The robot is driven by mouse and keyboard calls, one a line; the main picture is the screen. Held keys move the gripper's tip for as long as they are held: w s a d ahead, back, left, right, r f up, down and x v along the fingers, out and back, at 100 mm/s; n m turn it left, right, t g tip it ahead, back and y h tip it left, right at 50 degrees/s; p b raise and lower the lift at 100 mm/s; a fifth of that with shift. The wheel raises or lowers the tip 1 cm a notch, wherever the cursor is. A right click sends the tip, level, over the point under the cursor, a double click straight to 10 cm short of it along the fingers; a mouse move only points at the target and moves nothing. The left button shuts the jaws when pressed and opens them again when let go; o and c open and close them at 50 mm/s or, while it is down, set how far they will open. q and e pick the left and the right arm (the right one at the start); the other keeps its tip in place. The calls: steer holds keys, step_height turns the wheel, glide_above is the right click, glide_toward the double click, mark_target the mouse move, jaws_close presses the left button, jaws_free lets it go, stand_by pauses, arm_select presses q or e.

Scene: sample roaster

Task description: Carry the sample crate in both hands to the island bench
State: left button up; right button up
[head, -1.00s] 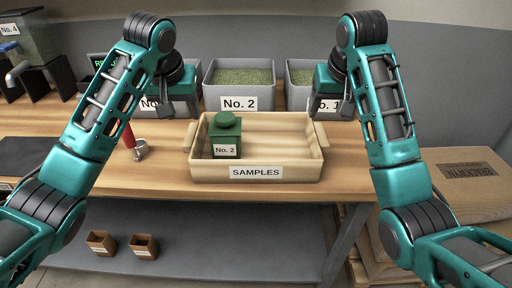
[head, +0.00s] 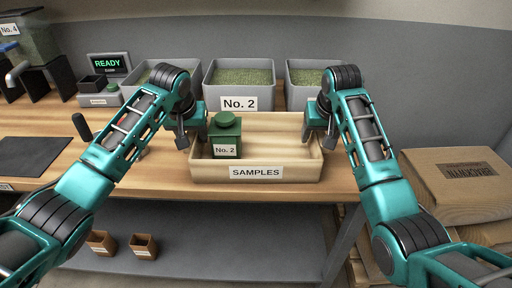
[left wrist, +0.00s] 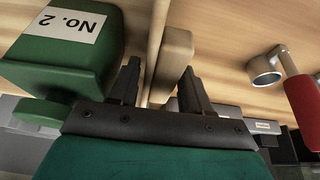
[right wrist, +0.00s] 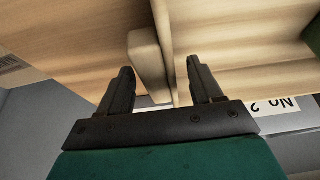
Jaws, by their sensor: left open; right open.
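The wooden sample crate (head: 256,172), labelled SAMPLES, sits on the wooden bench in the head view. A green tin (head: 226,136) marked No. 2 stands inside it at the left; the tin also shows in the left wrist view (left wrist: 62,50). My left gripper (head: 187,140) is open at the crate's left end, its fingers on either side of the left handle (left wrist: 172,62). My right gripper (head: 318,138) is open at the right end, its fingers on either side of the right handle (right wrist: 146,62). Contact with the handles cannot be told.
Grey bins of green beans, one marked No. 2 (head: 239,84), stand behind the crate. A READY display (head: 110,64) and a dark mat (head: 32,156) are at the left. Small brown boxes (head: 143,246) sit on the lower shelf.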

arm_select(q)
steer(key=shift+c, duration=0.3)
arm_select(e)
steer(key=shift+c, duration=0.3)
arm_select(q)
steer(key=c, duration=0.7)
arm_select(e)
steer(key=c, duration=0.7)
arm_select(q)
jaws_close()
arm_select(e)
jaws_close()
arm_select(q)
steer(key=shift+r, duration=0.1)
arm_select(e)
steer(key=shift+r, duration=0.1)
